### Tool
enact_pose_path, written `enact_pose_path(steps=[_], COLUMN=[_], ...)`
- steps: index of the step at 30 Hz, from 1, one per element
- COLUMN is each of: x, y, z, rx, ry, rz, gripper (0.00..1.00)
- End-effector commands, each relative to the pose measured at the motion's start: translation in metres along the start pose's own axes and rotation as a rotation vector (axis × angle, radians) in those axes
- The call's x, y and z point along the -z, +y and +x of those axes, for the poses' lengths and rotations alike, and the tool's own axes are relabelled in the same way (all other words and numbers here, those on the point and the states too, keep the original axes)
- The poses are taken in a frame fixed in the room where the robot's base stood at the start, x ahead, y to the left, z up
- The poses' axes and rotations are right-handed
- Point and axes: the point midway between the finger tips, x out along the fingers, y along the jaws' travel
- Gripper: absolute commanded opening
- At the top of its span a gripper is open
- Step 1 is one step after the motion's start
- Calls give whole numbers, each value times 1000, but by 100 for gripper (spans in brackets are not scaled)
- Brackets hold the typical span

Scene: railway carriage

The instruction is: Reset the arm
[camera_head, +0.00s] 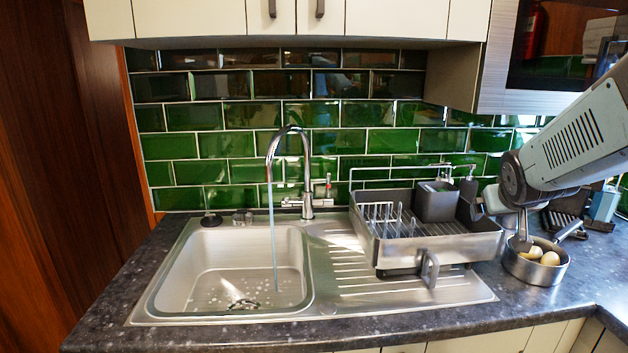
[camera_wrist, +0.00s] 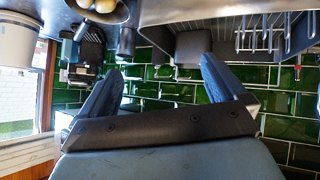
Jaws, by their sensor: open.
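My arm comes in from the right in the head view, with my gripper (camera_head: 498,225) at its end, low over the counter between the dish rack (camera_head: 440,252) and a metal pot (camera_head: 536,270). In the wrist view my gripper (camera_wrist: 162,70) has its two dark fingers wide apart, with nothing held between them. The wrist picture is upside down, with the counter at the top. The pot (camera_wrist: 120,14) holds pale, round items and shows at the top left there. One finger overlaps the pot in the head view; I cannot tell whether they touch.
A sink (camera_head: 235,265) with a tall tap (camera_head: 305,160) lies left of the rack. Water runs from the tap. Green tiles (camera_head: 310,115) back the counter, and cupboards (camera_head: 395,18) hang above. Dark items (camera_head: 563,222) stand behind the pot. The counter's front edge is clear.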

Motion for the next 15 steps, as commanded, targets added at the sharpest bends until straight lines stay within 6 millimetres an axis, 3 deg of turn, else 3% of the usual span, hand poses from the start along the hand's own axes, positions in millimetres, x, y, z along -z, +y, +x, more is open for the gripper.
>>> enact_pose_path(steps=[9,15], x=[-39,-69], y=[-75,-102], z=[-102,-151], rx=[181,293], ry=[-194,-296], rz=[-2,-27], gripper=[98,98])
